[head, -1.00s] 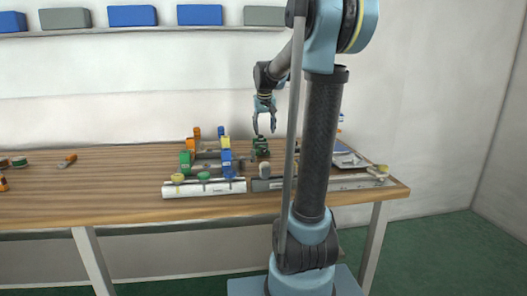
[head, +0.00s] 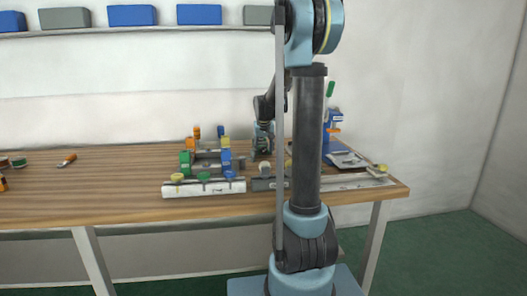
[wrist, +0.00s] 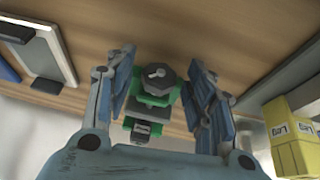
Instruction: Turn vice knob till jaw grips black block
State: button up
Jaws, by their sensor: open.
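In the wrist view a small green vice (wrist: 152,101) sits between my gripper's two blue fingers. A dark hexagonal knob (wrist: 162,80) with a pale mark on top is part of it and lies between the fingertips. My gripper (wrist: 160,66) is open, with one finger on each side of the knob; I cannot tell whether either touches it. A dark piece (wrist: 142,128) shows below the green part; I cannot tell whether it is the black block. In the head view my gripper (head: 262,152) is low at the wooden table, and the vice is hidden behind it.
Yellow labelled blocks (wrist: 294,130) stand to the right in the wrist view, and a framed tray (wrist: 45,48) lies at left. In the head view, coloured clamps (head: 205,160) stand left of my gripper and a blue tool (head: 334,128) stands right. The table's left part is mostly clear.

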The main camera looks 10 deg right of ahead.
jog(key=c, duration=1.1)
jog(key=shift+o, duration=0.2)
jog(key=shift+d+f+m+y, duration=0.1)
jog(key=shift+d+m+y, duration=0.15)
jog(key=shift+y, duration=0.85)
jog(key=shift+d+m+y, duration=0.1)
jog(key=shift+m+y, duration=0.15)
jog(key=shift+y, duration=0.85)
jog(key=o, duration=1.1)
jog(key=shift+c, duration=0.2)
